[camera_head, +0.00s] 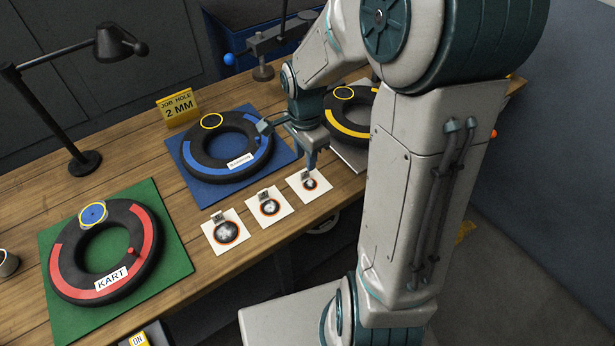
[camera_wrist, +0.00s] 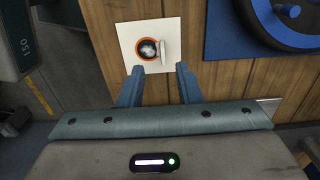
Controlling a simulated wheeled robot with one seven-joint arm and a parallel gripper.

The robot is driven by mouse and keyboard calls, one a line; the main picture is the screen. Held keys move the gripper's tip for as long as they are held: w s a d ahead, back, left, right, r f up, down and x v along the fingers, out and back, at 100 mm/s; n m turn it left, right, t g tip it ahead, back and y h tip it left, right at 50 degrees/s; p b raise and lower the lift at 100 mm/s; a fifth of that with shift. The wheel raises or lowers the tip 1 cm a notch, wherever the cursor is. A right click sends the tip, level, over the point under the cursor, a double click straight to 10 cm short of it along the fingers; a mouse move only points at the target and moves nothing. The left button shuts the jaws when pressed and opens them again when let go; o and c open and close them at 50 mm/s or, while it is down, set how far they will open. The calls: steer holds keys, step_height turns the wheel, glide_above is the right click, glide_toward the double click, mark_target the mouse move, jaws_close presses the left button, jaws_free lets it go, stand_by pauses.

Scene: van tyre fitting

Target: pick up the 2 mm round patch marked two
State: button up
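Three round patches with orange rims lie on white cards along the table's front edge: a large one (camera_head: 227,233), a middle one (camera_head: 270,208) and a small one (camera_head: 310,184). Each card has a small upright tag whose mark I cannot read, so I cannot tell which is marked two. My gripper (camera_head: 311,160) is over the card of the small patch. In the wrist view, my gripper (camera_wrist: 159,70) is open and empty, its two blue fingers apart. A patch (camera_wrist: 147,50) on a white card (camera_wrist: 130,32) lies just beyond the fingertips, with a pale tag (camera_wrist: 163,50) beside it.
A yellow sign (camera_head: 178,107) reads "JOB HOLE 2 MM". A tyre on a blue mat (camera_head: 199,190) stands behind the cards. A tyre labelled KART sits on a green mat (camera_head: 172,268) at left. Another tyre (camera_head: 345,112) is partly behind my arm. A lamp (camera_head: 75,160) stands at back left.

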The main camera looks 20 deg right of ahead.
mark_target(305, 170)
steer(key=shift+w+f, duration=0.2)
steer(key=shift+f, duration=2.5)
jaws_close()
